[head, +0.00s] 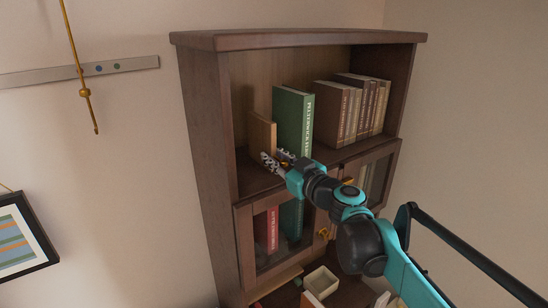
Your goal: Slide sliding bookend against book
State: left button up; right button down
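The sliding bookend looks to be the upright light-wood panel (262,135) on the upper open shelf. A tall green book (293,115) stands just right of it; whether they touch I cannot tell. My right gripper (276,158) is at the shelf's front, by the lower part of the bookend, its two fingers apart. The fingers hide the bookend's foot, and I cannot tell whether they touch it. My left gripper is not in view.
Several brown books (351,108) stand farther right on the same shelf. Glass-fronted cabinet doors (247,243) lie below, with an open box (321,282) lower down. The cabinet's left side wall (208,150) bounds the shelf. A wall rail with a hanging brass rod (84,92) is at left.

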jog(key=shift+w+d, duration=0.55)
jog(key=shift+d, duration=0.15)
jog(key=shift+w+d, duration=0.5)
jog(key=shift+d, duration=0.2)
jog(key=c, duration=1.4)
grip_release()
jog(key=shift+a, duration=0.25)
jog(key=shift+s+d, duration=0.25)
jog(key=shift+d, duration=0.15)
jog(key=v, duration=1.1)
jog(key=shift+s+a, duration=0.1)
